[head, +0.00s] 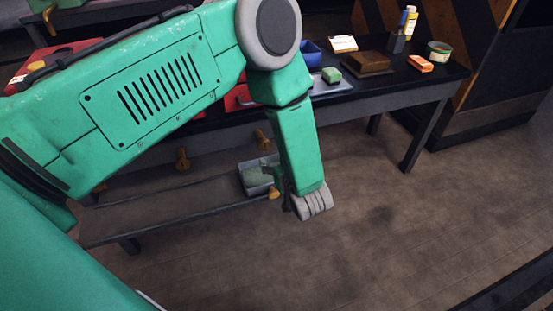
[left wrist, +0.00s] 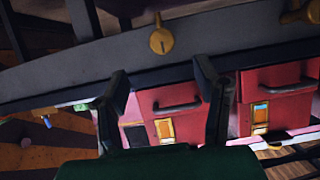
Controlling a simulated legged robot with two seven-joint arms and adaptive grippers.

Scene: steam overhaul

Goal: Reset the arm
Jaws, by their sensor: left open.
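My green left arm reaches in from the left across the head view, bends at a large grey joint and points down in front of the workbench. My left gripper (head: 279,180) is at its lower end, mostly hidden behind the wrist, close to the grey tray on the low shelf. In the left wrist view the two dark fingers of the left gripper (left wrist: 162,78) stand apart with nothing between them. I cannot tell whether it touches the tray. My right gripper is in neither view.
The workbench (head: 390,92) holds a blue bin (head: 311,54), green block (head: 331,75), brown block (head: 367,64), orange box (head: 420,63) and green tin (head: 438,51). The low shelf (head: 170,208) carries the grey tray (head: 246,181). Red drawer boxes (left wrist: 280,95) show in the left wrist view. Floor at right is clear.

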